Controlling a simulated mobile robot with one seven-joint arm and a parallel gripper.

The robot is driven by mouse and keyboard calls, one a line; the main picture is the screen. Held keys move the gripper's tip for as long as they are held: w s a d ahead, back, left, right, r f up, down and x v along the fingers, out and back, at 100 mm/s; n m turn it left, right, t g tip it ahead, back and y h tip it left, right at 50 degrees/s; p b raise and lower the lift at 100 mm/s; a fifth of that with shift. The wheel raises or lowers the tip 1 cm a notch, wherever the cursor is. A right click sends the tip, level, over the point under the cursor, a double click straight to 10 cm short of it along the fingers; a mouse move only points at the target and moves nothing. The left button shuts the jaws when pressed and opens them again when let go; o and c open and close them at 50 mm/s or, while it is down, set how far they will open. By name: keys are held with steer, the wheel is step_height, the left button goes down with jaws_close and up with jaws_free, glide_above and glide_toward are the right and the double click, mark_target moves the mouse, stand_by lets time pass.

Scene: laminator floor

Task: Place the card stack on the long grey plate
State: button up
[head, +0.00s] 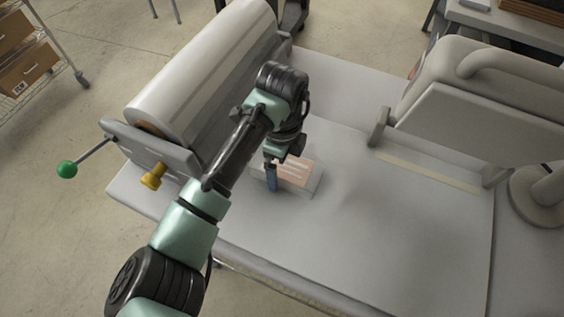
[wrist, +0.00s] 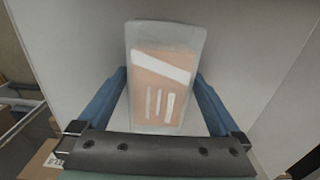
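The card stack (head: 298,172) has a tan face with white stripes and a pale grey border. It appears to lie on the grey table (head: 370,235). In the wrist view the card stack (wrist: 160,75) lies between the two blue fingers, its far end beyond their tips. My gripper (head: 272,178) is at the card stack, partly hiding its left part. In the wrist view my gripper (wrist: 162,76) has its fingers apart, tips by the stack's two long edges; contact is not clear. A long grey plate (head: 470,125) slants along the machine at the right; I cannot tell if this is the named plate.
A pale strip (head: 425,171) lies before the right machine. The table's front and middle right are clear.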

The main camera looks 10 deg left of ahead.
step_height(320, 180, up, 12)
steer(key=b, duration=0.1)
steer(key=shift+r+b, duration=0.2)
steer(key=shift+b, duration=0.15)
